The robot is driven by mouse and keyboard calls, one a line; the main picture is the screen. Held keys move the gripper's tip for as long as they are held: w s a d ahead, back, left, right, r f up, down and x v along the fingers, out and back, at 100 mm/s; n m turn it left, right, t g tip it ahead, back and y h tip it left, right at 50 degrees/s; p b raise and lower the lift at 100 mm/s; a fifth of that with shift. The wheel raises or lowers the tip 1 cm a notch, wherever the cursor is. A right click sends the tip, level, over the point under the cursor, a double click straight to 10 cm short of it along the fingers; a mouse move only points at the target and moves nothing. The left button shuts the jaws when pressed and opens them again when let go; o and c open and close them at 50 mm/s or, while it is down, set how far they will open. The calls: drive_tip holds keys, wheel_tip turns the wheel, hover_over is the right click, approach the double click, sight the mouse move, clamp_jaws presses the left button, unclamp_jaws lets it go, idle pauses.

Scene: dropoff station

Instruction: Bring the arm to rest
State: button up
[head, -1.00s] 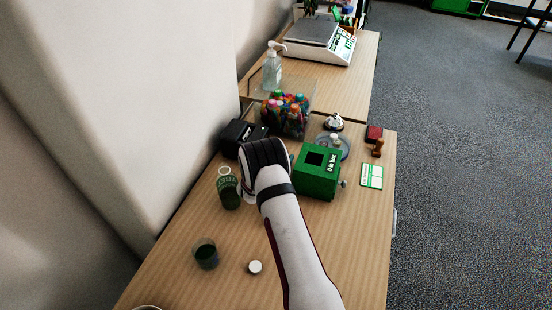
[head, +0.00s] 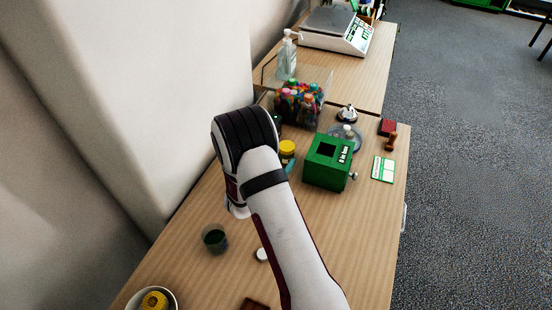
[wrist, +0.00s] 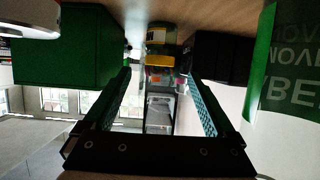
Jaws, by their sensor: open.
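My gripper (wrist: 160,98) shows in the wrist view with its two fingers apart and nothing between them. In the head view my bent arm hides the gripper, over the left part of the desk near the wall. The wrist view looks level and upside down across the desk. A green box (wrist: 65,48) is at its left, a green lettered bottle (wrist: 290,75) close at its right, and a black object (wrist: 222,57) between them and farther off. In the head view the green box (head: 328,165) stands right of my arm.
A yellow-lidded jar (head: 287,148) stands beside my arm. A dark green cup (head: 215,240), a white cap (head: 262,255) and a bowl (head: 172,292) are near the front. A clear bin (head: 322,88) of colourful items and a scale (head: 345,32) stand behind. The front right desk is clear.

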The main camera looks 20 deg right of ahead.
drive_tip(key=w+a+r+y, duration=0.2)
drive_tip(key=a+r+y, duration=0.2)
drive_tip(key=r, duration=0.3)
drive_tip(key=s+a+r+n+g+y, duration=0.1)
drive_tip(key=s+a+r+n+y, duration=0.1)
drive_tip(key=s+a+r+y, duration=0.45)
drive_tip(key=s+a+r+g, duration=0.1)
drive_tip(key=s+a+g, duration=0.2)
drive_tip(key=s, duration=1.2)
drive_tip(key=s+a+r+n+g+y, duration=0.1)
drive_tip(key=s+a+g, duration=0.2)
drive_tip(key=s, duration=1.2)
drive_tip(key=shift+s+r+n+g, duration=0.2)
drive_tip(key=shift+n+g, duration=0.1)
drive_tip(key=shift+g, duration=0.9)
